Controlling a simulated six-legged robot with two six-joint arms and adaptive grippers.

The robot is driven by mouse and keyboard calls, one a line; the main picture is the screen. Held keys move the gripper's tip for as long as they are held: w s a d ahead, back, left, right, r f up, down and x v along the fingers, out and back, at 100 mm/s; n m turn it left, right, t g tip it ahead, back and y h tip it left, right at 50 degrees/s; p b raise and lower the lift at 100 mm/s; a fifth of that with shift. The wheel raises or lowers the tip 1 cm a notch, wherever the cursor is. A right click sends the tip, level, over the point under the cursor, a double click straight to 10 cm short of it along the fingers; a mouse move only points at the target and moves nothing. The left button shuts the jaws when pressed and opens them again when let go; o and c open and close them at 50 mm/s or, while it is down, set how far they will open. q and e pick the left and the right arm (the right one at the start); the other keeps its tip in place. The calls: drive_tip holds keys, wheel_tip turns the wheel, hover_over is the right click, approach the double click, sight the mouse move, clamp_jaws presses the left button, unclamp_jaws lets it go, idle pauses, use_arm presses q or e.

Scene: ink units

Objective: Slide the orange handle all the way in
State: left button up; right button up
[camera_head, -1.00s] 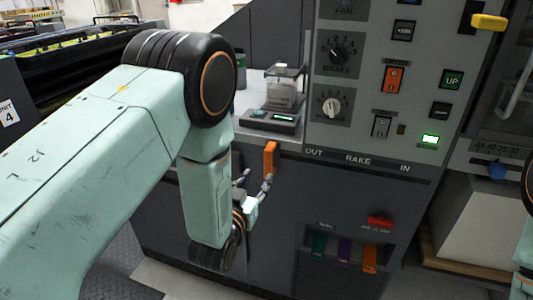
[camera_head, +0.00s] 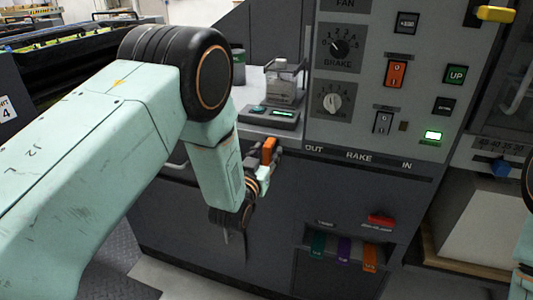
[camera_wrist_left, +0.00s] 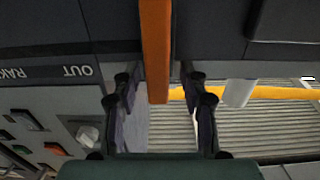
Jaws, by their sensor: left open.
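The orange handle (camera_head: 268,150) stands at the OUT end of the slot marked OUT, RAKE and IN on the machine front. In the left wrist view the orange handle (camera_wrist_left: 156,50) is an upright bar coming down from the top, its lower end between my fingers. My left gripper (camera_head: 266,171) is at the handle in the head view, partly hidden by its own wrist. In the left wrist view my left gripper (camera_wrist_left: 160,88) is open, one dark finger on each side of the handle, with gaps visible. My right gripper is outside the views.
The control panel with a BRAKE dial (camera_head: 339,47) and orange switch (camera_head: 397,73) rises right of the handle. Below are a red lever (camera_head: 381,221) and several coloured tabs (camera_head: 344,250). A small device (camera_head: 270,115) sits on the ledge behind. The front along the slot is clear.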

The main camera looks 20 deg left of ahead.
use_arm(q)
drive_tip(key=shift+w+d, duration=0.15)
drive_tip(key=c, duration=0.4)
clamp_jaws()
